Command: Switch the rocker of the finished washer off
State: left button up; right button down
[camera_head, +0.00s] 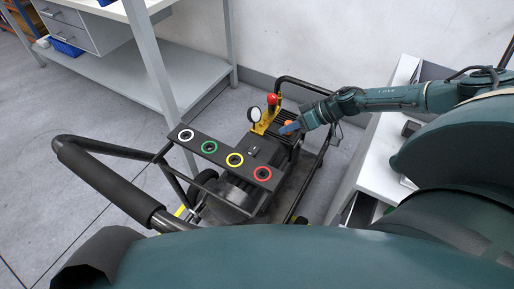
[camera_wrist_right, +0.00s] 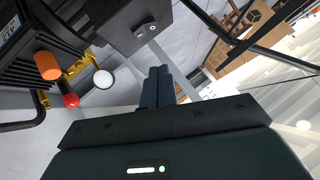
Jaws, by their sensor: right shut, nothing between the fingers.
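The washer (camera_head: 240,185) is a dark machine in a black tubular frame on the floor. Its dark top plate carries a small rocker (camera_head: 253,150); in the right wrist view the rocker (camera_wrist_right: 145,27) sits on a dark box face, and its on or off position is too small to tell. My right gripper (camera_head: 286,129) reaches in from the right over the washer, its blue fingers beside the orange cap and a little apart from the rocker. In the right wrist view its fingers (camera_wrist_right: 160,86) are closed together and empty. My left gripper is not in view.
White, green, yellow and red rings (camera_head: 210,147) lie on a black strip on the washer. A round gauge (camera_head: 254,114), red knob (camera_head: 272,99) and orange cap (camera_wrist_right: 47,65) stand near the gripper. A grey workbench (camera_head: 185,75) is behind; a white cabinet (camera_head: 385,160) is right.

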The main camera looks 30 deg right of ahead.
aim_at(258, 151)
jog(key=shift+a, duration=0.1)
